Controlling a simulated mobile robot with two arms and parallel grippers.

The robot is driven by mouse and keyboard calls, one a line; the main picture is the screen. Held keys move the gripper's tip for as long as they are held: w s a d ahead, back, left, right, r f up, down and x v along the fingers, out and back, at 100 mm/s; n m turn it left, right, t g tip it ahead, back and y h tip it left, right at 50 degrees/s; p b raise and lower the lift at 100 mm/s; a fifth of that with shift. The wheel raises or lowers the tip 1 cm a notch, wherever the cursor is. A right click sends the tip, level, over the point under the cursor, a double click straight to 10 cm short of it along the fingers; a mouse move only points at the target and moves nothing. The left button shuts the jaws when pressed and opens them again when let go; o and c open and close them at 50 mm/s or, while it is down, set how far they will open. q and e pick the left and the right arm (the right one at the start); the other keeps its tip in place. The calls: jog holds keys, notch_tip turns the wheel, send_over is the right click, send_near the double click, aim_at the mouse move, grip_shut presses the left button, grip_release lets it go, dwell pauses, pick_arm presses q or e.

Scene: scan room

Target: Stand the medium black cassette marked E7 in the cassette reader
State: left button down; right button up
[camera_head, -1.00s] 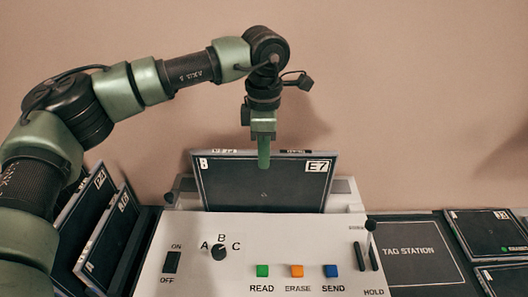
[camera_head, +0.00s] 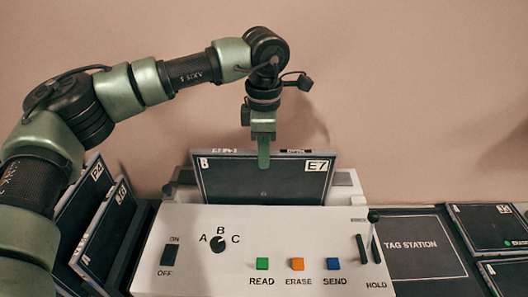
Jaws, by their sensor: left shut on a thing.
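The black cassette marked E7 (camera_head: 264,183) stands upright at the back of the white cassette reader (camera_head: 200,215), its lower edge hidden behind the reader's front panel. My left gripper (camera_head: 263,160) comes down from above and is shut on the top edge of the cassette, near its middle. One finger shows in front of the cassette; the other is hidden behind it. I cannot tell whether the cassette rests on the slot floor. My right gripper is not in view.
Several dark cassettes (camera_head: 104,233) lean in a rack at the left. At the right lie the tag station mat (camera_head: 425,258) and more cassettes (camera_head: 490,227). The reader's front has a switch, a dial, three coloured buttons and a hold lever (camera_head: 374,235).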

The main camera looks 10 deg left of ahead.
pick_arm(q)
jog(key=shift+r, duration=0.1)
jog(key=c, duration=1.3)
grip_release()
jog(key=shift+c, duration=0.2)
jog(key=shift+s, duration=0.1)
jog(key=shift+r, duration=0.2)
notch_tip(320, 180, up, 7)
jog(key=shift+r+b, duration=0.2)
jog(key=shift+b, duration=0.65)
notch_tip(320, 180, up, 6)
jog(key=p, duration=0.5)
